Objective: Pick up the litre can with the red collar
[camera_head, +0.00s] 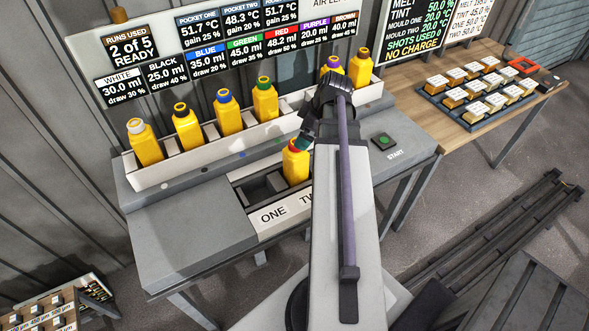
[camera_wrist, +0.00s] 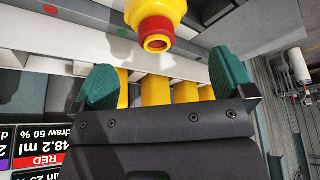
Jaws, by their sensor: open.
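The yellow litre can with the red collar (camera_head: 295,167) stands upright in the front pocket above the TWO label. In the head view my gripper partly hides its top. In the wrist view its red collar and open mouth (camera_wrist: 155,35) show at the top, just beyond my gripper's fingertips. My gripper (camera_wrist: 162,75) is open, with its two green fingers spread apart and nothing between them. The finger tips appear close to the can's top, but I cannot tell whether they touch it. In the head view my gripper (camera_head: 304,138) is at the can's upper end.
The back rack (camera_head: 215,148) holds several yellow cans with white, black, blue, green, purple and brown collars. Pocket ONE (camera_head: 262,188) is empty. A START button (camera_head: 384,141) sits to the right. A wooden table (camera_head: 440,127) with a tray of small blocks stands further right.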

